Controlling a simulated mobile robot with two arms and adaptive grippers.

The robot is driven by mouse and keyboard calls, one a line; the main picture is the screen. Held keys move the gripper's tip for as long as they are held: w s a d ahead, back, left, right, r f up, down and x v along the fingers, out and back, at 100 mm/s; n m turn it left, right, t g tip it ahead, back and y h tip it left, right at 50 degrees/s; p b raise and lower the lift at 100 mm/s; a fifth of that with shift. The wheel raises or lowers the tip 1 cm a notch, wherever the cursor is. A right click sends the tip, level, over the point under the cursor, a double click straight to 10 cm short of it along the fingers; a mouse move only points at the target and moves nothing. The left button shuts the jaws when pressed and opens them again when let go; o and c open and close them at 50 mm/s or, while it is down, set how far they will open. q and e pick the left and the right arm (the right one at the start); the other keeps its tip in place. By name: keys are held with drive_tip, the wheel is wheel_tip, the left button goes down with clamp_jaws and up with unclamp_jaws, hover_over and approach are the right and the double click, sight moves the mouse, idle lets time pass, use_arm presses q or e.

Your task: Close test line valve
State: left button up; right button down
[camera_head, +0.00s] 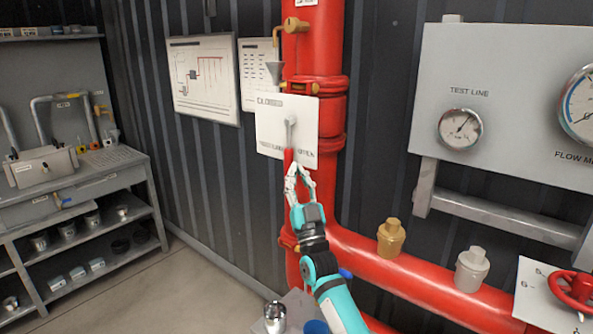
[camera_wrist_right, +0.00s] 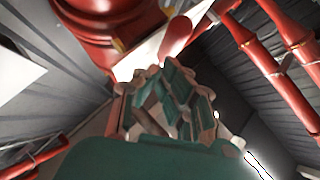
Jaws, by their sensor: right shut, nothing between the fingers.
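The valve's white plate (camera_head: 270,115) is fixed on the red vertical pipe, with "closed" lettering at its top and "open" lettering at its lower right. Its lever (camera_head: 289,155) has a grey stem and a red handle pointing down. My right gripper (camera_head: 298,176) is shut and empty at the lower end of the handle; whether it touches is unclear. In the right wrist view the red handle (camera_wrist_right: 178,36) lies just beyond my fingers (camera_wrist_right: 165,88), in front of the white plate (camera_wrist_right: 142,55). My left gripper is out of view.
A red horizontal pipe (camera_head: 400,275) with brass and grey fittings runs to the right. A grey panel (camera_head: 520,95) holds the test line gauge (camera_head: 460,128) and flow meter. A red handwheel (camera_head: 573,290) stands at lower right. Shelves (camera_head: 90,215) stand left; the floor between is free.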

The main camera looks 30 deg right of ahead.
drive_tip(key=shift+w, duration=0.3)
